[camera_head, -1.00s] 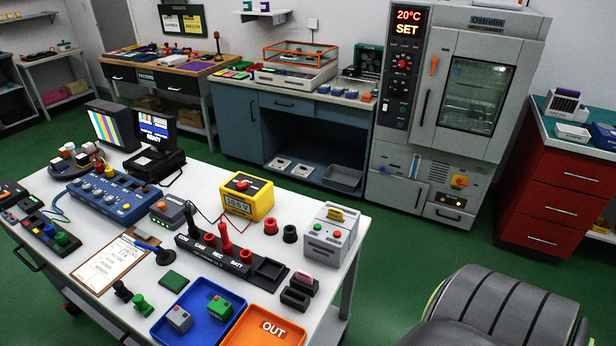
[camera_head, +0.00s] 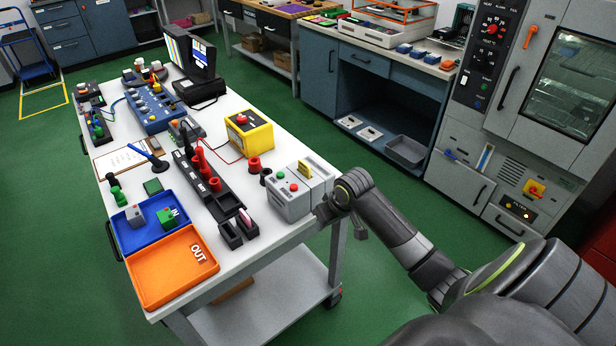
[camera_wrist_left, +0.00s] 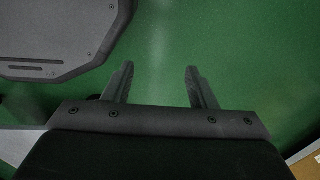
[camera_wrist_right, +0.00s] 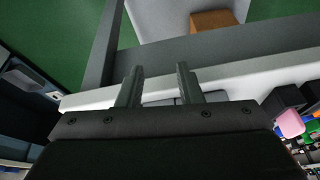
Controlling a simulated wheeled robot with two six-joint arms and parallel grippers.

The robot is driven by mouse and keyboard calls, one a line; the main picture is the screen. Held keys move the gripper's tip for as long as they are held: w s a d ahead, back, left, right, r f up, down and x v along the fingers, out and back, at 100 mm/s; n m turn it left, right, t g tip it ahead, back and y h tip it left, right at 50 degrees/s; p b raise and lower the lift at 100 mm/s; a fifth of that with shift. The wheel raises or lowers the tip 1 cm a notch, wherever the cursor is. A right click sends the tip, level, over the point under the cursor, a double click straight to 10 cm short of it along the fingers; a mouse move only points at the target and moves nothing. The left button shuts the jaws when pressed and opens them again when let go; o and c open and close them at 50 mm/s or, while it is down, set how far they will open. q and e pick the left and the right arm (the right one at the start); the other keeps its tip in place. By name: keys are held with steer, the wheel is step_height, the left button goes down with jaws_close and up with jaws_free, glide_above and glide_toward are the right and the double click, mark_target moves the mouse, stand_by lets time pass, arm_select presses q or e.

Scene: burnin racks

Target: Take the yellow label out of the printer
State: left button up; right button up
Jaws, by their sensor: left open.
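The printer (camera_head: 291,202) is a light grey box with a green and a red button, at the near right edge of the white table. The yellow label (camera_head: 305,170) stands up from its top. My right arm comes in from the right, and its hand is at the printer's right side, lower than the label; its fingertips are hidden in the head view. In the right wrist view my right gripper (camera_wrist_right: 158,82) is open and empty over the table edge. My left gripper (camera_wrist_left: 160,80) is open and empty above the green floor; the head view does not show it.
An orange OUT tray (camera_head: 165,285) and a blue tray (camera_head: 142,238) lie at the table's near end. A black socket strip (camera_head: 205,185) with red plugs and a yellow meter box (camera_head: 249,133) stand beside the printer. A grey oven cabinet (camera_head: 545,110) is behind my right arm.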

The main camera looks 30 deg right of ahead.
steer(key=w+d+r+n+b, duration=0.1)
steer(key=w+r, duration=0.2)
steer(key=r, duration=1)
steer(key=w+r, duration=0.2)
steer(key=r, duration=1.2)
steer(key=b, duration=0.7)
glide_toward(304, 163)
steer(key=f, duration=0.1)
steer(key=x, duration=0.3)
steer(key=shift+w+f+b, duration=0.2)
steer(key=shift+f+b, duration=0.1)
steer(key=shift+b, duration=0.1)
steer(key=x, duration=0.6)
steer(key=shift+r, duration=0.1)
arm_select(q)
step_height(304, 163, down, 9)
steer(key=w+a, duration=0.1)
steer(key=shift+w+a+f, duration=0.15)
steer(key=shift+w, duration=0.05)
arm_select(e)
jaws_close()
